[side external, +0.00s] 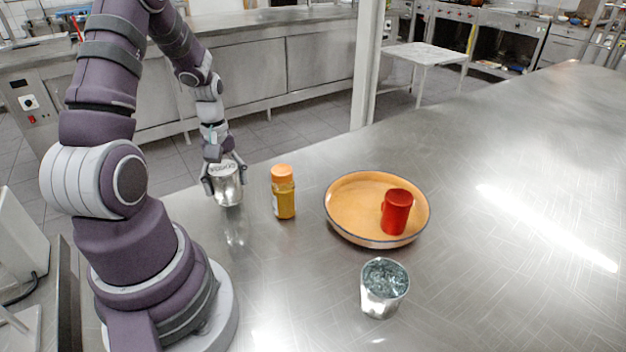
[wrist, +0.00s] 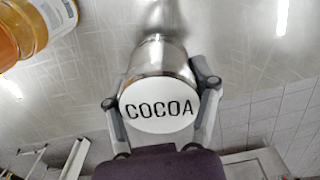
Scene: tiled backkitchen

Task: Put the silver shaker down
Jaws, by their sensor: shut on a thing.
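The silver shaker (side external: 229,190) is a metal cylinder with a white lid. It is upright over the table's far left part, behind the yellow bottle's left side. My gripper (side external: 224,183) is shut on it, one finger on each side. In the wrist view the shaker (wrist: 160,55) shows its lid marked "COCOA" between the fingers of my gripper (wrist: 160,92). Its base is close to the steel tabletop, with its reflection below; a small gap seems to show, but I cannot tell for certain whether it touches.
A yellow bottle with an orange cap (side external: 283,195) stands just right of the shaker. An orange tray (side external: 350,203) holds a red mug (side external: 397,212). A metal cup (side external: 380,303) stands in front of the tray. The steel table (side external: 500,270) is clear at the right.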

